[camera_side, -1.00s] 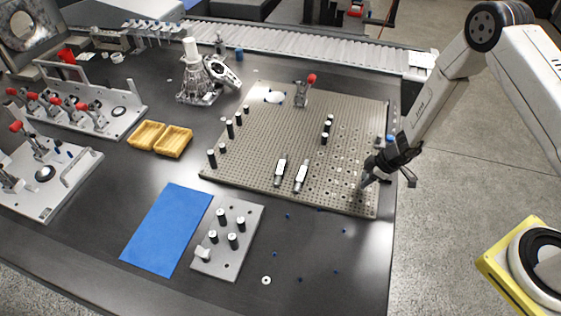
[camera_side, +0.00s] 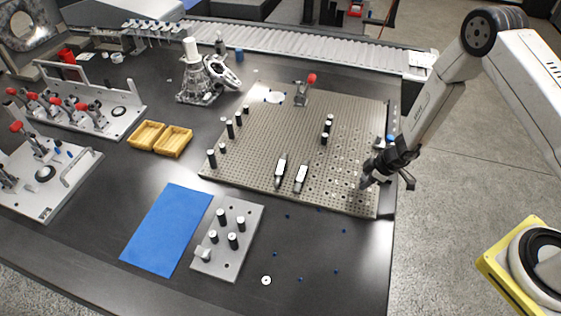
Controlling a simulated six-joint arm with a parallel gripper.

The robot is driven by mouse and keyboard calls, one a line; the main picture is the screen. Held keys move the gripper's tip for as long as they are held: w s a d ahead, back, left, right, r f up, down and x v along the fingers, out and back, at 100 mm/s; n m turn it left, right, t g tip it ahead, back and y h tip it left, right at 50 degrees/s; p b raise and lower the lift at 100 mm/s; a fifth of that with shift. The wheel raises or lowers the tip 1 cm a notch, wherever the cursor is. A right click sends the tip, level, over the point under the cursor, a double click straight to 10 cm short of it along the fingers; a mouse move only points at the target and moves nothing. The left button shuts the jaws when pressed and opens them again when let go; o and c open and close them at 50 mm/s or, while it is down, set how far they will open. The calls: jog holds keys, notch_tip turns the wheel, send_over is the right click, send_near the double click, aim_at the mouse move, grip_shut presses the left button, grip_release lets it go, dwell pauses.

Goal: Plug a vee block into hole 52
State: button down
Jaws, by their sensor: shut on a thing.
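My gripper (camera_side: 366,184) is at the right part of the perforated grey plate (camera_side: 262,150), low over its holes near the right edge. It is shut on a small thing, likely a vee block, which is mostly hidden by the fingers. I cannot tell whether the held piece is in a hole or just above one. Hole numbers are too small to read, so hole 52 cannot be made out.
Two light blocks (camera_side: 301,176) and several dark pins (camera_side: 326,131) stand on the plate. A red-knobbed clamp (camera_side: 303,92) is at its back. A small pin plate (camera_side: 228,265), a blue mat (camera_side: 165,228) and yellow bins (camera_side: 174,141) lie left. Small blue bits dot the front.

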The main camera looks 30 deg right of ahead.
jog(key=shift+f, duration=0.35)
jog(key=shift+c, duration=1.8)
grip_release()
jog(key=shift+r, duration=0.15)
jog(key=v, duration=0.7)
jog(key=shift+r, duration=0.25)
jog(key=shift+s+d, duration=0.1)
